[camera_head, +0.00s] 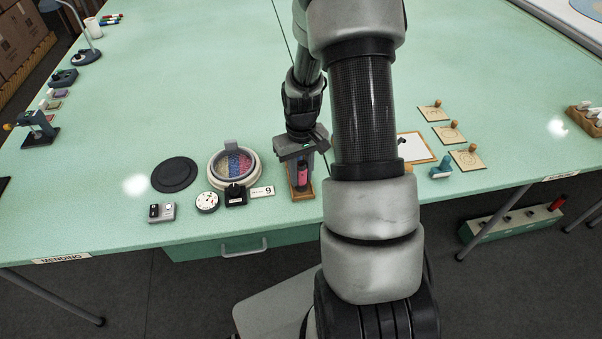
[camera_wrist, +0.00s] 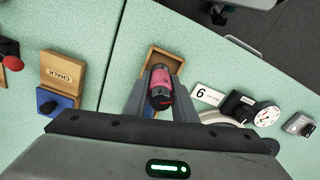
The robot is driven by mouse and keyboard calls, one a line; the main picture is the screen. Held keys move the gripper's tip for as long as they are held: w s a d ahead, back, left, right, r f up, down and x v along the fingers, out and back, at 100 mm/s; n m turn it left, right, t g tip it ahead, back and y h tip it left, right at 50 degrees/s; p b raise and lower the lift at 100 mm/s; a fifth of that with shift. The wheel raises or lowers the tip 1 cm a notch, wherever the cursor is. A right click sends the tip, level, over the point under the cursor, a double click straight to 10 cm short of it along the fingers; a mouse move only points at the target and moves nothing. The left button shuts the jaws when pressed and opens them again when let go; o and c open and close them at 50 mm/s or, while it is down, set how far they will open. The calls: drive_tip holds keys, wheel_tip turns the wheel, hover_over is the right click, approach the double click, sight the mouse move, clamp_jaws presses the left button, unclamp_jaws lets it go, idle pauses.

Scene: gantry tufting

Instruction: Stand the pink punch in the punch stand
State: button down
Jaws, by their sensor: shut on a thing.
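The pink punch (camera_head: 302,179) is held between the fingers of my gripper (camera_head: 302,168), near the table's front edge. In the wrist view the pink punch (camera_wrist: 160,90) shows end-on, with a dark end, between the two fingers of my shut gripper (camera_wrist: 160,95). A small open wooden holder (camera_wrist: 163,58), which looks like the punch stand, lies just beyond and below it. The holder (camera_head: 303,194) also shows around the punch's lower part in the head view. I cannot tell whether the punch is inside it or above it.
A wooden chalk block (camera_wrist: 62,72) is on the other side.

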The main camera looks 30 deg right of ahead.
drive_tip(key=shift+f, duration=0.2)
drive_tip(key=c, duration=1.5)
unclamp_jaws()
drive_tip(key=shift+o, duration=0.2)
